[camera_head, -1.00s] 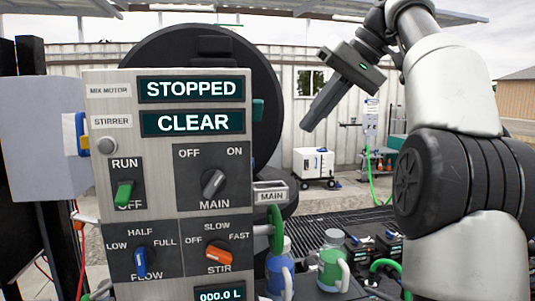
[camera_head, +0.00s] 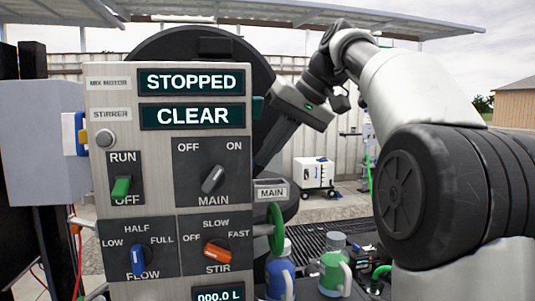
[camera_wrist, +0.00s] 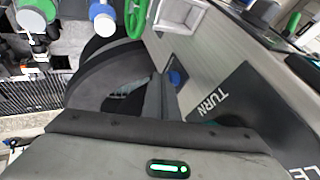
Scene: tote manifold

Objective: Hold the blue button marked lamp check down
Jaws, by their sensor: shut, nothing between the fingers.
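The grey control panel (camera_head: 99,200) stands in front of me in the head view. My gripper (camera_head: 264,158) is at the panel's right edge, shut and empty, with its tips low and partly hidden by the panel. In the wrist view my gripper (camera_wrist: 160,82) points at the panel's side. A round blue button (camera_wrist: 175,76) sits on a dark plate there, right beside the fingertips and partly hidden by a finger. I cannot read its label, and cannot tell whether a finger touches it. The head view does not show this button.
The panel front carries the green RUN/OFF switch (camera_head: 121,187), the MAIN knob (camera_head: 213,179), the blue FLOW knob (camera_head: 138,261) and the orange STIR knob (camera_head: 217,252). A green handwheel (camera_head: 276,228) and blue and green jugs (camera_head: 281,276) (camera_head: 331,272) are close below my gripper.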

